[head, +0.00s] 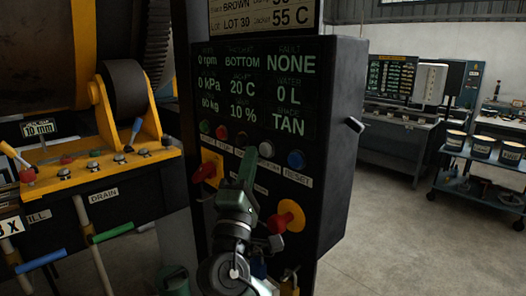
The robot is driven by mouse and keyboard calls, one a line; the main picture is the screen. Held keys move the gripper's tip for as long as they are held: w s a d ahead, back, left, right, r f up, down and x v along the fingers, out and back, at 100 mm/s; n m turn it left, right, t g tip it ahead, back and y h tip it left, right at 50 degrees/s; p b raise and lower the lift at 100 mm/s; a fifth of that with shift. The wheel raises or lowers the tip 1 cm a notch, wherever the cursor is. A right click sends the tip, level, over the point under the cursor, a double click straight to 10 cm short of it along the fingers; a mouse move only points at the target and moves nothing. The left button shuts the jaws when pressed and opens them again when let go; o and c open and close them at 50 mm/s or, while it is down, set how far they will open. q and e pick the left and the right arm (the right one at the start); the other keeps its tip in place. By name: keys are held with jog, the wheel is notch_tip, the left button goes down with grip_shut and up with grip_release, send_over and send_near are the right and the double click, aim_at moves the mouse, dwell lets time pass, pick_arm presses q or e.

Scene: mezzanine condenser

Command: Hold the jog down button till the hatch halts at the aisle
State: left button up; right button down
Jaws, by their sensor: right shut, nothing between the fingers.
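A dark control panel (331,130) stands upright in front of me, with a display and a row of buttons. The row has a green button (204,126), a red button (221,132), a black button (241,139), a pale grey button (266,149) and a blue button (296,160) labelled RESET. The label of the jog down button is not readable; my gripper covers part of the label strip. My right gripper (248,154) is shut and empty, its tip by the black and grey buttons; contact is unclear. The display reads BOTTOM and 0 rpm. The hatch is not identifiable. My left gripper is out of view.
A red knob on a yellow plate (291,216) and a red handle (204,173) stick out below the buttons. A large drum machine (38,60) with levers stands left. A cart with several buckets (482,148) stands right. The floor between is clear.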

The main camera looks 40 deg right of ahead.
jog(key=shift+s+a+b, duration=0.2)
jog(key=shift+a+b, duration=0.2)
jog(key=shift+a, duration=2.15)
